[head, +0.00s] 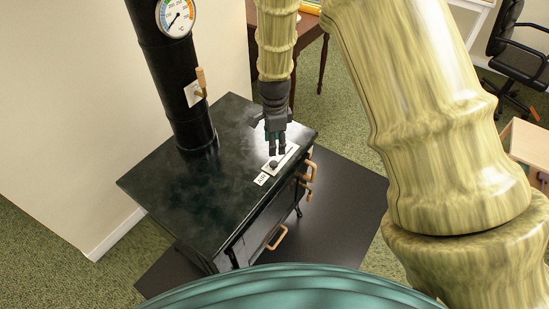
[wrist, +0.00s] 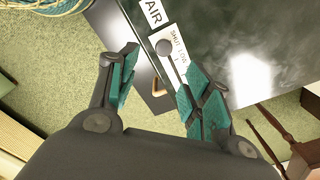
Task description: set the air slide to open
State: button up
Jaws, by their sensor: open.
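The air slide (head: 281,160) is a pale plate on the front right part of the black stove top, with a dark round knob (head: 273,164) at its end near the "AIR" label (head: 261,179). In the wrist view the knob (wrist: 164,47) sits at the end of the slot nearest the "AIR" label (wrist: 152,13). My gripper (head: 276,152) is open, pointing down just above the plate. In the wrist view its teal-padded fingers (wrist: 158,95) are apart, with nothing between them.
The black stove (head: 170,205) has wooden handles (head: 277,238) on its front. A black stovepipe (head: 175,85) with a dial gauge (head: 175,17) and a wooden-handled lever (head: 201,82) rises at the back left. A wooden table (head: 308,35) stands behind.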

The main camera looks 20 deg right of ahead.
aim_at(274, 163)
jog(key=shift+w+a+f+p, duration=0.15)
jog(key=shift+f+p, duration=0.4)
jog(key=shift+f, duration=1.9)
jog(key=shift+w+d+f+p, duration=0.15)
jog(key=shift+f+p, duration=0.35)
jog(key=shift+f, duration=1.95)
jog(key=shift+a, duration=0.1)
